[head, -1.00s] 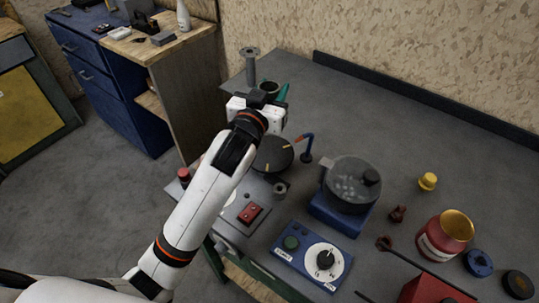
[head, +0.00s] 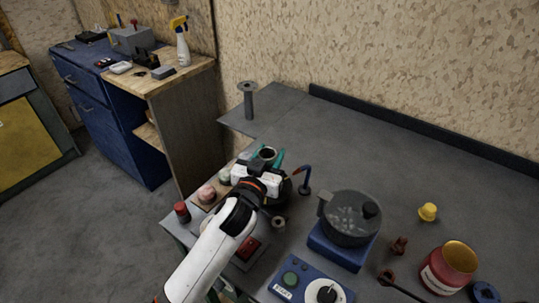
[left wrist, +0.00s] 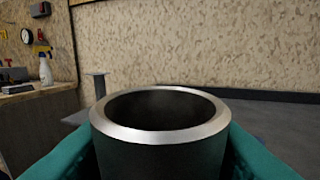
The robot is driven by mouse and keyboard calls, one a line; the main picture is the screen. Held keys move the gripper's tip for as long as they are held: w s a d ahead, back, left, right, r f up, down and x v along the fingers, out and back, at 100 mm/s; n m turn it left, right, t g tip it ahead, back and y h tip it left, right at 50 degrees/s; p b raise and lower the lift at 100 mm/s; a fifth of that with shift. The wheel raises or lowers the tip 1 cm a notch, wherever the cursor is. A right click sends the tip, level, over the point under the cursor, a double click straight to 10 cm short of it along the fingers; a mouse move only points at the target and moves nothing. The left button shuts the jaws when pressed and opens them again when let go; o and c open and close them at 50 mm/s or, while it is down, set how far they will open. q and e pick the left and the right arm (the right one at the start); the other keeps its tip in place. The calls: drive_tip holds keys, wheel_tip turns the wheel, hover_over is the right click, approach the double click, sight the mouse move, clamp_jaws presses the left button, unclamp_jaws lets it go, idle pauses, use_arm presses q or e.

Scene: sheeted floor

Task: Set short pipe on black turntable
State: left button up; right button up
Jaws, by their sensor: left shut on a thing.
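The short pipe (head: 267,152), a dark cylinder with a bright metal rim, is held upright between the teal fingers of my left gripper (head: 267,159). In the left wrist view the pipe (left wrist: 158,145) fills the lower middle, its open top facing up, with a teal finger on each side. The black turntable (head: 286,194) is mostly hidden behind my white gripper body and wrist; only its dark right part shows. The pipe's lower end is hidden, so I cannot tell its height above the turntable or bench. My right gripper is not in view.
A bent blue tube on a stand (head: 306,181) is close right of the turntable. A pot (head: 346,222) on a blue base is farther right. A red-topped item (head: 182,212) and jars are left. A flanged grey post (head: 248,103) stands behind. The bench's back right is clear.

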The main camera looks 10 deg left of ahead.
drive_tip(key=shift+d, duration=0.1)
use_arm(q)
drive_tip(key=o, duration=0.7)
drive_tip(key=shift+f, duration=0.15)
drive_tip(key=o, duration=0.5)
drive_tip(key=shift+c, duration=0.2)
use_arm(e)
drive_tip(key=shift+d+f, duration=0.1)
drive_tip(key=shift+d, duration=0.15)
use_arm(q)
drive_tip(key=shift+s, duration=0.2)
drive_tip(key=s+a+b, duration=0.1)
drive_tip(key=s, duration=1)
drive_tip(key=shift+s+a+r+b, duration=0.2)
drive_tip(key=shift+s+a+b, duration=0.05)
drive_tip(key=shift+s+b, duration=0.1)
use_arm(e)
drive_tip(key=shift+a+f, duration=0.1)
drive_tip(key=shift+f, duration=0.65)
